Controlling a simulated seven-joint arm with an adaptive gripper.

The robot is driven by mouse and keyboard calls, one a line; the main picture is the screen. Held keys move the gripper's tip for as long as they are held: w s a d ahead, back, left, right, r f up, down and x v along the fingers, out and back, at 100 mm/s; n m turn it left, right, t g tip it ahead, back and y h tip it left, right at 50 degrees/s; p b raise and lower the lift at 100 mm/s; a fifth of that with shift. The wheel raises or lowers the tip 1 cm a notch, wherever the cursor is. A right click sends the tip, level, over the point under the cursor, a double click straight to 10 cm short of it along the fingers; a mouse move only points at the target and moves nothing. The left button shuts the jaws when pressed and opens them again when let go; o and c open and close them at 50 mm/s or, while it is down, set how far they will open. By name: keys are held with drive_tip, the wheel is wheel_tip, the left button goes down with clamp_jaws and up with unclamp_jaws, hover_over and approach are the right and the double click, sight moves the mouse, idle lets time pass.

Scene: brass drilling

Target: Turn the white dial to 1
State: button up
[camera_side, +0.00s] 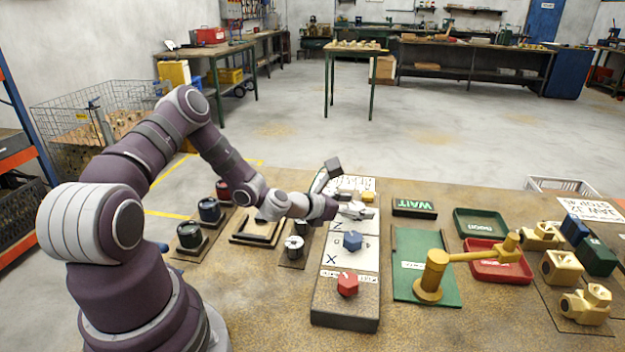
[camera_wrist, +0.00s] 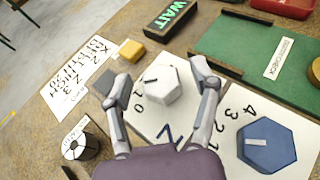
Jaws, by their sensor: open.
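The white dial (camera_wrist: 163,86) is a six-sided knob on a white plate, between the fingers of my gripper (camera_wrist: 162,82) in the wrist view. A dark line marks its top towards the upper left. The printed digits 1 and 0 show left of it; other digits are hidden. My gripper is open, one finger on each side; I cannot tell whether either touches the dial. In the side view, my gripper (camera_side: 350,205) is over the far part of the dial panel (camera_side: 345,322) and largely covers the white dial.
The blue dial (camera_side: 352,241) and red dial (camera_side: 347,284) sit nearer on the panel. A small yellow block (camera_wrist: 130,51) lies beyond the white dial. The WAIT sign (camera_side: 414,207), green board (camera_side: 425,240) and brass lever (camera_side: 432,275) stand to the right.

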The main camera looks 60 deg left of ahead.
clamp_jaws()
drive_tip(key=shift+a+m+g+h, duration=0.1)
drive_tip(key=shift+m+g+h, duration=0.2)
drive_tip(key=shift+m+h, duration=1.3)
unclamp_jaws()
drive_tip(key=v, duration=1.2)
